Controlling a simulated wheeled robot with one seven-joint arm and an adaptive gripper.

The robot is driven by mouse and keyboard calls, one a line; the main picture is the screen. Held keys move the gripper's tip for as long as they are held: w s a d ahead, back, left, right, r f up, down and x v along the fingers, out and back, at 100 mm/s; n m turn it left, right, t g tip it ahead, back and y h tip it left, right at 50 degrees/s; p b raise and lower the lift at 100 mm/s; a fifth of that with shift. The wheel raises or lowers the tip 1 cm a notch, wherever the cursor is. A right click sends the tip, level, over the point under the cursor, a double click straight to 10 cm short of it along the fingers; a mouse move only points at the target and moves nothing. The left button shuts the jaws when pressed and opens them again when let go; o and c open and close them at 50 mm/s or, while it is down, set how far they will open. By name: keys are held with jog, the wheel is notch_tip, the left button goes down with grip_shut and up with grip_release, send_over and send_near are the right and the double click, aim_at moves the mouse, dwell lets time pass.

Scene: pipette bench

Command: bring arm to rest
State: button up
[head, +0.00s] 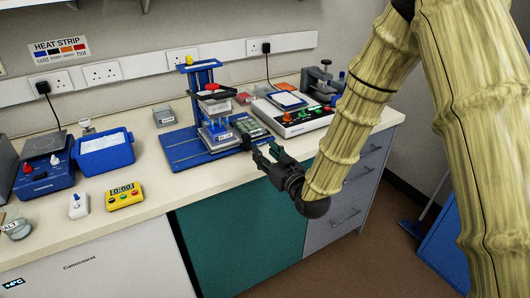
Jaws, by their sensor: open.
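My gripper (267,156) is at the centre of the head view, at the end of my arm, which is in a pale yellow ribbed cover. Its two dark fingers with green parts are spread apart, with nothing visible between them. It is over or just in front of the bench's front edge, above the teal cupboard door. The fingertips point left and back, towards the blue stand (204,75) with its platform. I cannot tell the exact gap between the fingers and the bench top.
The bench (178,185) carries the blue stand's base plate (184,152), a white console with coloured knobs (292,118), a yellow timer (124,195), a blue tub (104,152) and a blue hotplate device (45,176). Open floor (365,265) lies right of the drawers, with a blue bin (445,250).

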jog(key=s+d+f+m+g+h, duration=0.1)
jog(key=s+d+f+g+h, duration=0.15)
jog(key=s+f, duration=0.45)
jog(key=s+d+f+m+g+h, duration=0.15)
jog(key=s+d+f, duration=0.25)
jog(key=f, duration=0.8)
jog(key=s+d+f+m+g+h, duration=0.1)
jog(key=s+d+f+g, duration=0.3)
jog(key=f, duration=0.5)
jog(key=s+d+f+g+h, duration=0.1)
jog(key=s+f, duration=0.3)
jog(key=s, duration=0.6)
jog(key=s+d+f+m+g+h, duration=0.1)
jog(key=s+d+f+g, duration=0.3)
jog(key=s, duration=0.6)
jog(key=s+d+f+m+g+h, duration=0.1)
jog(key=s+d+f+g, duration=0.2)
jog(key=s, duration=0.8)
notch_tip(320, 180, down, 2)
jog(key=shift+f, duration=0.1)
